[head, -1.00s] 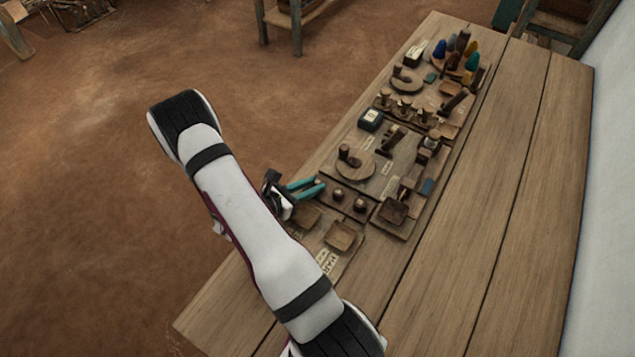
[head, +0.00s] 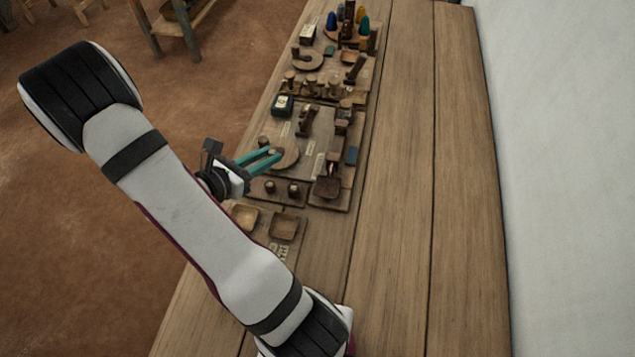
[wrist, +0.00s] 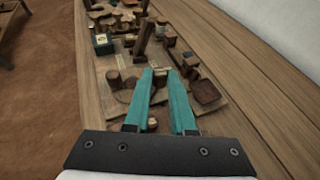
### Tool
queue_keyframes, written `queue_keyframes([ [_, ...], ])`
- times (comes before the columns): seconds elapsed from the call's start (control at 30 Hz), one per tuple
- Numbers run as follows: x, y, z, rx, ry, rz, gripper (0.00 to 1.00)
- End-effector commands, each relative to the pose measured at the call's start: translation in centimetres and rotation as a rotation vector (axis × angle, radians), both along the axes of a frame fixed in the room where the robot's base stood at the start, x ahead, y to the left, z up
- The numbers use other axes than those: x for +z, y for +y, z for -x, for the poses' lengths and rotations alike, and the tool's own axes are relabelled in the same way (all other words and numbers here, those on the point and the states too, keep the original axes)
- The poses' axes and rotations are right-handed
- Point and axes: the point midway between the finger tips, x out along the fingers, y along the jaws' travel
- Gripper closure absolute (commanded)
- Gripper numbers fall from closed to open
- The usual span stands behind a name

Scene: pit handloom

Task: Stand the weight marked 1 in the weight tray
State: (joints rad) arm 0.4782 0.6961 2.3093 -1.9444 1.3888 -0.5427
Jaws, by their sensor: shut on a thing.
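My gripper (head: 270,157), with teal fingers, is above the round wooden disc (head: 291,158) on the bench board. It also shows in the wrist view (wrist: 161,75). Its fingers are shut on a small brown thing between the tips, mostly hidden; I cannot read a mark on it. Two small dark knob-like pieces (head: 282,187) stand on a low wooden slab nearer the front. Several brass-topped pieces (head: 312,86) stand in a row farther back. I cannot tell for sure which holder is the weight tray, and no number 1 is readable.
Two shallow square wooden dishes (head: 284,226) lie at the near end. A dark upright piece (head: 306,120), a dark green box (head: 283,105) and a dark dish (head: 327,187) crowd the board. Coloured cones (head: 346,22) stand at the back. The bench's right side (head: 410,200) is clear.

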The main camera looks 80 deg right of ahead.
Motion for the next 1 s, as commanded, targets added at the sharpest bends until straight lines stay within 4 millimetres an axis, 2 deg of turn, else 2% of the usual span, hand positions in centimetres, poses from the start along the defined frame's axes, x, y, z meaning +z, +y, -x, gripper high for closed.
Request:
queue_keyframes([
  [0.03, 0.3, -0.4, 2.4, -0.064, 0.001, 0.0, 1.0],
  [0.17, 1.1, -0.5, 9.5, -0.252, 0.0, -0.001, 1.0],
  [0.2, 1.4, -0.2, 11.8, -0.314, 0.0, -0.001, 1.0],
  [0.3, 2.0, 1.0, 16.7, -0.453, -0.001, 0.0, 1.0],
  [0.4, 2.4, 2.2, 19.9, -0.548, 0.001, 0.001, 1.0],
  [0.47, 2.6, 2.7, 21.0, -0.583, 0.001, 0.002, 1.0],
  [0.57, 2.1, 2.8, 21.1, -0.606, 0.002, 0.001, 1.0],
  [0.8, -2.2, 0.2, 14.4, -0.605, 0.001, 0.003, 1.0],
  [0.9, -3.6, -0.7, 12.3, -0.606, 0.001, 0.002, 1.0],
  [1.0, -4.4, -1.1, 11.2, -0.606, 0.001, 0.002, 1.0],
])
